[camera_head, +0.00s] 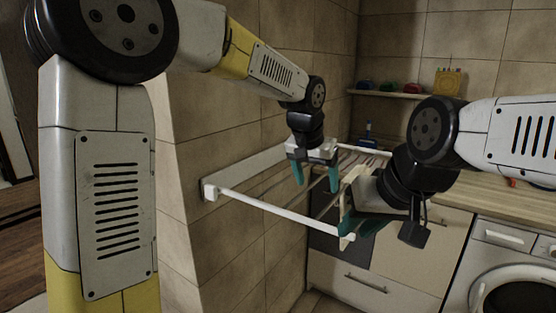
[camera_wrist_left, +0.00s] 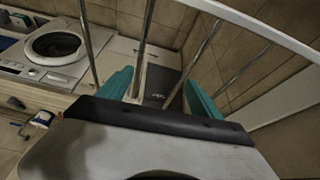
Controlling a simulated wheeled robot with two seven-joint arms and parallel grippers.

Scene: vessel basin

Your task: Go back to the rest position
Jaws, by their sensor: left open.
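My left gripper (camera_head: 316,178) is open, its two teal fingers pointing down at the wall-mounted drying rack. Its spread fingers also show in the left wrist view (camera_wrist_left: 158,88), with nothing held between them and thin metal rods passing close by. My right gripper (camera_head: 358,222) is lower and further right, by the front right corner of the rack. Its teal fingers are partly hidden by its own wrist, so its opening is unclear.
The drying rack, with its white front bar (camera_head: 275,212), juts from the tiled wall near both grippers. A wooden counter (camera_head: 500,198) stands at right above drawers and a washing machine (camera_head: 515,285). A shelf (camera_head: 390,94) holds small coloured items.

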